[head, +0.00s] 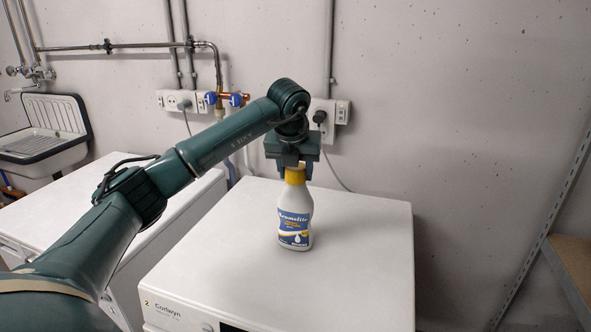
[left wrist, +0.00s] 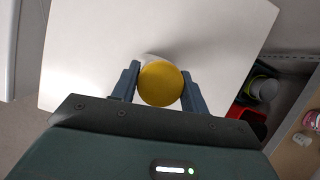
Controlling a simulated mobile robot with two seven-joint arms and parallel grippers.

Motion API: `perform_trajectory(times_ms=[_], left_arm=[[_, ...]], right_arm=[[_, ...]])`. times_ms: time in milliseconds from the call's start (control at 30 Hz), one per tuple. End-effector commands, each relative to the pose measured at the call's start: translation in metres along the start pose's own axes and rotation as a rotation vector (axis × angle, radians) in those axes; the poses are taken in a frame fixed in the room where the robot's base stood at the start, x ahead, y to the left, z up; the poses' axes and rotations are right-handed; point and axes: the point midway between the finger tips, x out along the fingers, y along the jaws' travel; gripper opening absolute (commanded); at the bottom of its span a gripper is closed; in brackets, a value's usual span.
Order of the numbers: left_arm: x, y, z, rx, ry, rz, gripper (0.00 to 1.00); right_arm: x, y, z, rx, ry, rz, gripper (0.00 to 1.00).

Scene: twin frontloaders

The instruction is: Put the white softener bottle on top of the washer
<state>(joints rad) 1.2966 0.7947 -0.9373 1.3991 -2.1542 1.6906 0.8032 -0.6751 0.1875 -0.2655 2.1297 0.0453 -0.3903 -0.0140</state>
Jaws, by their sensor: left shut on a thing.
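The white softener bottle (head: 295,217) has a yellow cap and a blue label. It is upright at the washer (head: 358,262), over the middle of its white top; its base looks to be at the surface, but I cannot tell whether it touches. My left gripper (head: 294,168) points down from above and is shut on the bottle's cap. In the left wrist view the yellow cap (left wrist: 160,84) sits between the two fingers, with the white top (left wrist: 90,50) beyond it. The cap hides most of the bottle there. My right gripper is not in view.
A second white machine (head: 60,215) stands to the left, with a gap between the two. A sink (head: 45,135) is at the far left. Pipes and sockets (head: 180,100) line the back wall. A wooden shelf (head: 574,262) is at right. The washer's top around the bottle is clear.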

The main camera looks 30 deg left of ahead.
Motion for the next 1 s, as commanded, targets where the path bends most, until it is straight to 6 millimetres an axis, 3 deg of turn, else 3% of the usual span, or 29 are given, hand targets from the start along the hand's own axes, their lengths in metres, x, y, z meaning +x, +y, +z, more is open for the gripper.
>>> perform_trajectory(times_ms=[167,200,433,767,867,1000], left_arm=[[0.000,0.000,0.001,-0.001,-0.004,-0.003,0.00],[0.003,0.000,-0.001,0.000,0.001,0.000,0.45],[0.002,0.000,-0.001,0.000,0.001,0.001,0.64],[-0.002,0.000,0.001,0.000,0.000,0.000,0.66],[-0.013,0.000,0.001,0.001,-0.001,-0.001,0.66],[-0.041,-0.001,0.001,0.000,-0.004,-0.002,0.66]], right_arm=[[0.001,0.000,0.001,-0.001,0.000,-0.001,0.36],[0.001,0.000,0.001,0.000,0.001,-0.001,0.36],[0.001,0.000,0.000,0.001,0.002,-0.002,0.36],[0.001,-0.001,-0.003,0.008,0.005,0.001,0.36],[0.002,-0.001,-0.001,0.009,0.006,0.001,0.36],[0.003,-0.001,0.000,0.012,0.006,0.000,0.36]])
